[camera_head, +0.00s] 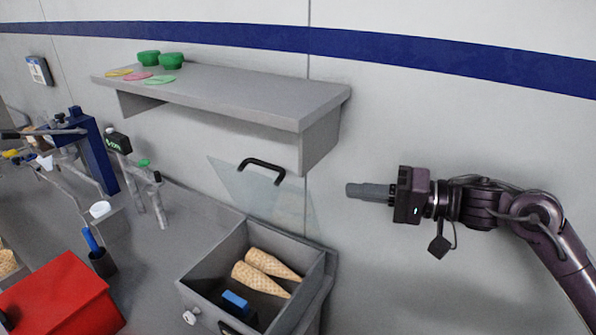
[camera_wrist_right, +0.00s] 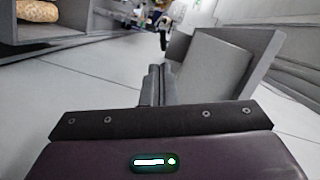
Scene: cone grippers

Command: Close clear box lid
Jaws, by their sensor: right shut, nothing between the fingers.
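The clear lid (camera_head: 235,190) stands raised at the back of a grey box (camera_head: 215,262) in the head view, leaning toward the wall. It has a black handle (camera_head: 262,166) near its top edge. The box is open, with two cones (camera_head: 262,272) and a blue item (camera_head: 235,302) inside. My right gripper (camera_head: 352,190) is shut and empty, to the right of the lid and apart from it, pointing left. In the right wrist view its closed fingers (camera_wrist_right: 155,80) show. My left gripper is not in view.
A grey wall shelf (camera_head: 230,95) with green cups (camera_head: 172,60) hangs above the lid. A red box (camera_head: 65,295) and a dark holder (camera_head: 103,262) stand left of the grey box. The wall area around my right gripper is clear.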

